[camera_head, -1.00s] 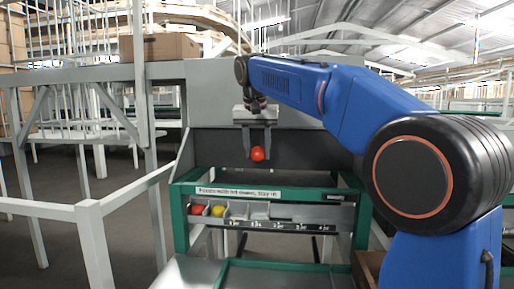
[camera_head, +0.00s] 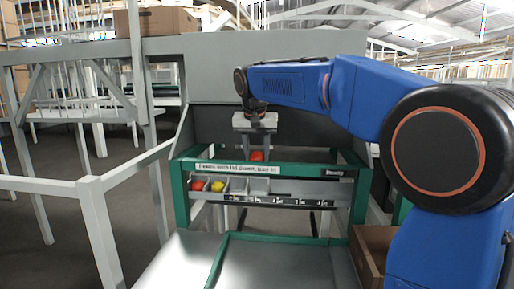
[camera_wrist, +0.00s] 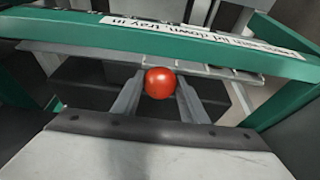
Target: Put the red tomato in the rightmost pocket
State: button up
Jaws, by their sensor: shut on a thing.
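The red tomato (camera_head: 257,156) is held between the two fingertips of my gripper (camera_head: 256,151). In the head view it shows just above and behind the green top rail (camera_head: 310,171), which may hide its lower part. In the wrist view the tomato (camera_wrist: 160,83) sits between the two grey fingers of my gripper (camera_wrist: 160,97), close to the green rail. The pocketed tray (camera_head: 285,200) is below the rail in the head view. Its leftmost pocket holds a red tomato (camera_head: 197,186) and the pocket beside it a yellow one (camera_head: 217,186). The pockets further right look empty; the rightmost is hard to make out.
A white label strip (camera_head: 250,170) is on the green rail. A grey panel (camera_head: 300,120) stands behind the frame. A bare metal surface (camera_head: 275,262) lies in front, with a brown box (camera_head: 370,252) at right. White railings (camera_head: 95,225) stand at left.

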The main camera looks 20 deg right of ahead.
jog(key=shift+f, duration=3.1)
jog(key=shift+s+a, duration=0.1)
jog(key=shift+s, duration=0.1)
jog(key=o, duration=0.8)
jog(key=shift+o, duration=0.2)
jog(key=shift+v, duration=6)
